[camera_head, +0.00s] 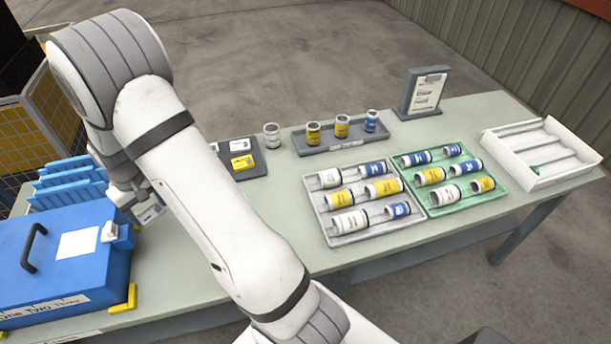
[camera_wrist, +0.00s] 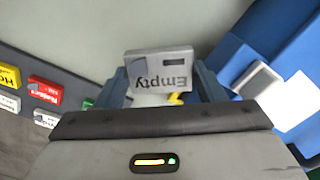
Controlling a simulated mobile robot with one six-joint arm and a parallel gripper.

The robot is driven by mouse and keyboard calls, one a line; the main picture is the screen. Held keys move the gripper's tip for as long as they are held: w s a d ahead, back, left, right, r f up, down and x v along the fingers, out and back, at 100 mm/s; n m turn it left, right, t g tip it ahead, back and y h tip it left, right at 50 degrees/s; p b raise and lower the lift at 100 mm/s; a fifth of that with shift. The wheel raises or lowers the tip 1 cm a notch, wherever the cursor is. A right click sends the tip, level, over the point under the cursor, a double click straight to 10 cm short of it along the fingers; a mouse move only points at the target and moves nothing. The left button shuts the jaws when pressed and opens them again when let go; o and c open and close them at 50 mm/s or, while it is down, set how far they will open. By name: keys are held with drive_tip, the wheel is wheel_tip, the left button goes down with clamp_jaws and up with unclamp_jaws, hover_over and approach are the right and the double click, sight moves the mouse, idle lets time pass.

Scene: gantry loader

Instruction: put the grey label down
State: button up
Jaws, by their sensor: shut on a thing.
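The grey label (camera_wrist: 157,72) shows in the wrist view between the two fingers of my gripper (camera_wrist: 162,90), and its black print reads "Empty", upside down in the picture. My gripper is shut on it. In the head view a small part of the grey label (camera_head: 150,213) shows beside my gripper (camera_head: 140,203), between the blue box and my arm. The label seems to be above the table top (camera_head: 190,265), but the height of the gap is hard to tell. My arm hides part of the table around it.
A blue toolbox (camera_head: 60,270) with a handle stands close by, with blue racks (camera_head: 70,182) behind it. A dark board (camera_head: 255,168) holds several labels. Trays of cans, a grey tray (camera_head: 365,228) and a green tray (camera_head: 440,208), stand further right.

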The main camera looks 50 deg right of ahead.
drive_tip(key=shift+s+d, duration=0.1)
drive_tip(key=shift+d, duration=0.2)
drive_tip(key=s+d+m+b, duration=0.7)
drive_tip(key=s+d+b, duration=0.5)
drive_tip(key=s, duration=0.1)
wheel_tip(320, 180, down, 11)
drive_tip(key=shift+s+r+b, duration=0.1)
drive_tip(key=shift+b, duration=0.2)
drive_tip(key=shift+f, duration=0.25)
drive_tip(key=o, duration=0.9)
drive_tip(key=shift+r, duration=0.1)
drive_tip(key=shift+o, duration=0.2)
